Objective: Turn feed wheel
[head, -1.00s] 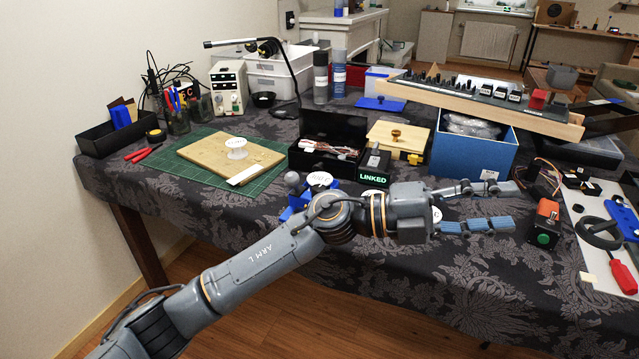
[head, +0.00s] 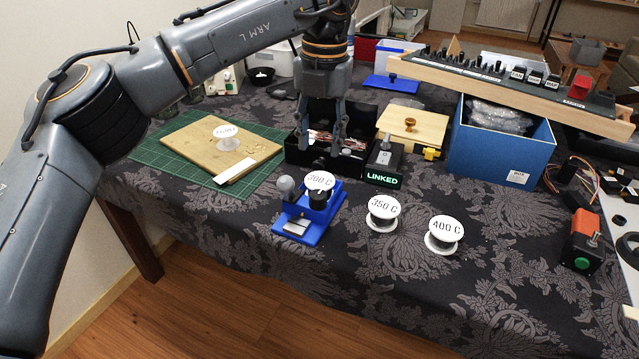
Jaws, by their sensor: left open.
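No part is labelled as a feed wheel, so I cannot tell which it is. A blue device (head: 300,232) stands near the table's front edge, with a grey ball knob (head: 286,185) and a black part topped by a 300 C disc (head: 320,181). White spools marked 350 C (head: 383,212) and 400 C (head: 443,234) stand to its right. My left gripper (head: 322,143) points down, open, with its fingers apart at the black open box (head: 297,154), where reddish wires lie. It is behind the blue device and apart from it. My right gripper is not in view.
A black box lit LINKED (head: 383,179) stands right of the wire box. A wooden board (head: 190,137) with a white spool lies on a green mat (head: 150,150). A blue bin (head: 500,155) stands at right. The front cloth is mostly clear.

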